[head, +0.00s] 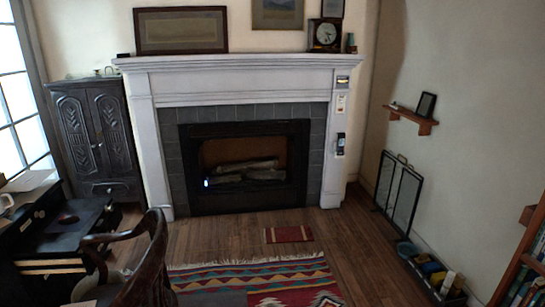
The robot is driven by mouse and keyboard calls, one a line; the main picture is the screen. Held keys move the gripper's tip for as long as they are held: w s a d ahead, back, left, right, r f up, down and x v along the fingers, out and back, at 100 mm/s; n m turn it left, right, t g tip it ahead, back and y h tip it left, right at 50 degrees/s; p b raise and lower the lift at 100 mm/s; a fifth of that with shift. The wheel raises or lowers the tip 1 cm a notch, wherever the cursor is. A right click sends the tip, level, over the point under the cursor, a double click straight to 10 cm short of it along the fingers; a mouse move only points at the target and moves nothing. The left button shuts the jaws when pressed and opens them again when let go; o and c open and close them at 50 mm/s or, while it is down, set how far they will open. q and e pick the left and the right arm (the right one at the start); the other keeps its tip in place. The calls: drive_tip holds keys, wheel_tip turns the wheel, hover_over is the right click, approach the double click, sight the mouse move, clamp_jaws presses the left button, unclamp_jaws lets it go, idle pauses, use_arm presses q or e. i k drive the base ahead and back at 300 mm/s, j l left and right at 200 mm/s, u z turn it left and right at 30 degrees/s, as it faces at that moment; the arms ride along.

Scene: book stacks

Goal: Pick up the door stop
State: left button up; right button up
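I cannot pick out a door stop for sure in the head view. A small red mat (289,234) lies flat on the floor before the fireplace. Neither of my grippers is in view.
A white fireplace (151,140) stands ahead. A dark carved cabinet (95,140), a desk (75,222) and a wooden chair (150,262) are at left. A folding screen (398,190) leans by the right wall, with a bookshelf (519,255) nearer. The wooden floor (350,245) is clear at centre right.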

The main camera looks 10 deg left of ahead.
sight(107, 254)
drive_tip(key=i+l, duration=0.1)
drive_tip(key=i, duration=0.55)
drive_tip(key=i+l, duration=0.1)
drive_tip(key=i, duration=0.55)
drive_tip(key=i+l, duration=0.1)
drive_tip(key=i, duration=0.55)
drive_tip(key=i+j+u, duration=0.15)
drive_tip(key=i+u, duration=0.55)
drive_tip(key=u, duration=0.25)
drive_tip(key=i+u, duration=0.45)
drive_tip(key=i+l+u, duration=0.2)
drive_tip(key=u, duration=0.25)
drive_tip(key=i+u, duration=0.3)
drive_tip(key=u, duration=0.15)
drive_tip(key=i+l+u, duration=0.2)
drive_tip(key=u, duration=0.2)
drive_tip(key=i+l+u, duration=0.15)
drive_tip(key=u, duration=0.3)
drive_tip(key=i+l+u, duration=0.1)
drive_tip(key=u, duration=0.4)
drive_tip(key=l+u, duration=0.3)
drive_tip(key=u, duration=0.15)
drive_tip(key=i, duration=0.05)
